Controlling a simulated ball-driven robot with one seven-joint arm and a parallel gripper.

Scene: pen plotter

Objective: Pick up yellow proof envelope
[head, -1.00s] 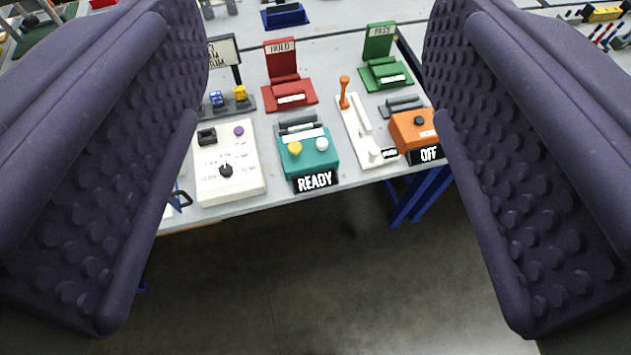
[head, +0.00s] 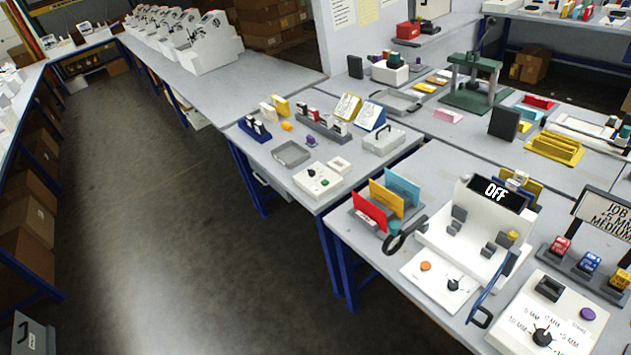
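A yellow upright panel that looks like the proof envelope (head: 386,199) stands in a grey rack (head: 362,226) on the near table. It is between a red envelope (head: 369,210) in front and a light blue envelope (head: 402,187) behind. Its lower part is hidden by the rack and the red envelope. My gripper does not show in the head view now, so I cannot see whether it is open or shut.
Right of the rack stands a white machine (head: 465,236) with an OFF display (head: 495,192) and dark handles. A white control box (head: 545,325) sits at the lower right. Behind is a table with a grey tray (head: 291,153). Open floor (head: 170,220) lies to the left.

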